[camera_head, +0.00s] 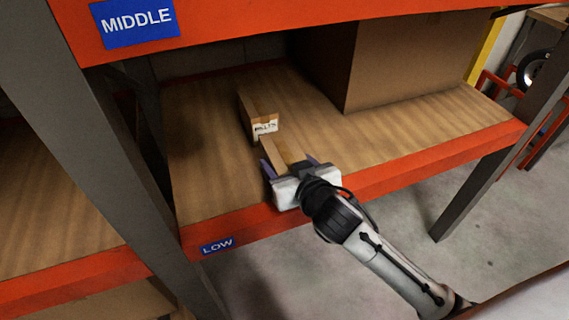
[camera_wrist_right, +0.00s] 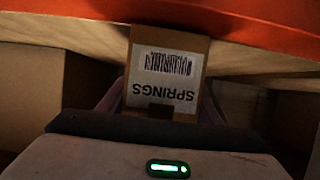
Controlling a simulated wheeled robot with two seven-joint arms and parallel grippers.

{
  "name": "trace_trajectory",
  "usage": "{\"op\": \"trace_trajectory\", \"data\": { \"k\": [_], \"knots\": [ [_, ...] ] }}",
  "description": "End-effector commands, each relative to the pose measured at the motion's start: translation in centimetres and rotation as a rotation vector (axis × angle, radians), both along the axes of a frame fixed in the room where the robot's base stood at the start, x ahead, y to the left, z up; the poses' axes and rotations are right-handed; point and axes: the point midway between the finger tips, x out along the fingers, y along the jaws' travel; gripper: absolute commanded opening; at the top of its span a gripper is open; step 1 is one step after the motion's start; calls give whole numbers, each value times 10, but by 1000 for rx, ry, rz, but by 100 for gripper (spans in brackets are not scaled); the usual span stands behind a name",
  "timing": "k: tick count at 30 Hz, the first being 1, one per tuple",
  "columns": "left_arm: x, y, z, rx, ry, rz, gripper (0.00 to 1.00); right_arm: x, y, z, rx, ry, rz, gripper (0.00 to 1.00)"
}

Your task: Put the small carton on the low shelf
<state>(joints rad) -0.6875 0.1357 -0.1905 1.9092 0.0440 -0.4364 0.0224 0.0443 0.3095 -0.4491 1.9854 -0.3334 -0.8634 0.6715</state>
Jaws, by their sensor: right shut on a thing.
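My right gripper (camera_head: 288,166) is shut on a small brown carton (camera_head: 281,151) above the front part of the low shelf (camera_head: 205,175), just behind its orange front beam. In the right wrist view, the carton (camera_wrist_right: 168,68) shows a white label with a barcode and the word SPRINGS, upside down in the picture. My right gripper's fingers (camera_wrist_right: 160,105) lie along its two sides. I cannot tell whether the carton touches the board. My left gripper is not in view.
Another small carton (camera_head: 259,117) with a white label stands just behind the held one. A large brown box (camera_head: 405,60) fills the shelf's back right. The orange middle shelf beam (camera_head: 290,22) hangs above. Bare board lies left and right of the small cartons. A grey upright (camera_head: 110,155) stands at left.

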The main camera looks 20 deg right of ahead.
Motion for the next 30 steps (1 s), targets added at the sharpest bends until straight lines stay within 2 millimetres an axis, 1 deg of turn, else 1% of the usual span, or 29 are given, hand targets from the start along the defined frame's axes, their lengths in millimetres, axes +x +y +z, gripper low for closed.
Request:
{"op": "trace_trajectory", "data": {
  "k": [11, 12, 14, 15, 23, 26, 27, 30],
  "knots": [
    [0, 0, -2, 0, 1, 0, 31, 1, 0, -4, 1, -7, 1, 22],
    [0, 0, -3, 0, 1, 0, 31, 0, 0, -6, 0, -2, 0, 60],
    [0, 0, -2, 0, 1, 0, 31, 0, 0, -6, 0, -3, 0, 70],
    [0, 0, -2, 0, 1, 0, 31, 0, 0, -6, 0, -2, 0, 77],
    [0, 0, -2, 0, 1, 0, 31, 0, 0, -6, 0, -2, 0, 77],
    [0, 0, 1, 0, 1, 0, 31, 0, 0, -1, -2, -3, 1, 77],
    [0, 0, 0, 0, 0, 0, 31, -4, 0, -2, 0, -1, 1, 77],
    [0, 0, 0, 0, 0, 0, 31, -18, 0, 4, 2, -2, 1, 77]
  ]
}}
